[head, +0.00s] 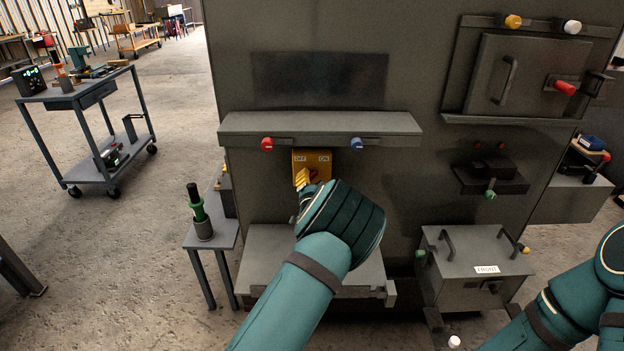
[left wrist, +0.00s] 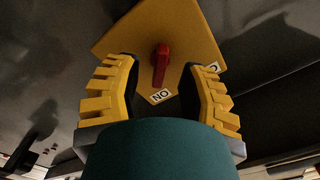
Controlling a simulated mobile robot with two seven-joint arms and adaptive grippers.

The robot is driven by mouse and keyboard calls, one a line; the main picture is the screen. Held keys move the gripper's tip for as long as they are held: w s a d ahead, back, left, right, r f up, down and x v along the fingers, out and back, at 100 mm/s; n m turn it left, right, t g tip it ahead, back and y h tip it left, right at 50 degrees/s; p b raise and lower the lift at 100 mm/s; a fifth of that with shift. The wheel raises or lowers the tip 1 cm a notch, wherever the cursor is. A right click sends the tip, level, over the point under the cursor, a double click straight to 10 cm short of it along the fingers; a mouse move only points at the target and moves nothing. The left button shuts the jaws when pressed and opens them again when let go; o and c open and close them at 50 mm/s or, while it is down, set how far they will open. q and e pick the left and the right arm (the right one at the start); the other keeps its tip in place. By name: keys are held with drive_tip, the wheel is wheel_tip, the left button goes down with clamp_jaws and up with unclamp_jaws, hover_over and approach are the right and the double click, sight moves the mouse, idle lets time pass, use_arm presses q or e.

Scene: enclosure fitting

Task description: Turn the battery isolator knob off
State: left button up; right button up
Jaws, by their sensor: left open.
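The isolator's yellow plate (head: 325,163) with OFF and ON labels sits on the dark cabinet front under a grey ledge. The red knob (left wrist: 160,63) shows in the left wrist view. Its handle is in line with the ON label (left wrist: 160,97); the other label is mostly hidden behind a finger. My left gripper (head: 303,180) is in front of the plate, and its body and arm cover the lower part of the plate. In the left wrist view its yellow fingers (left wrist: 160,85) are open, one on each side of the knob, with gaps to it. My right gripper is out of view.
The ledge (head: 320,124) above carries a red knob (head: 267,144) and a blue knob (head: 357,144). A grey shelf (head: 262,262) juts out below. A box labelled FRONT (head: 470,266) is at right. A small side table (head: 222,232) holds a green-topped item (head: 197,205).

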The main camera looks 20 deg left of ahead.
use_arm(q)
drive_tip(key=shift+x, duration=1.3)
clamp_jaws()
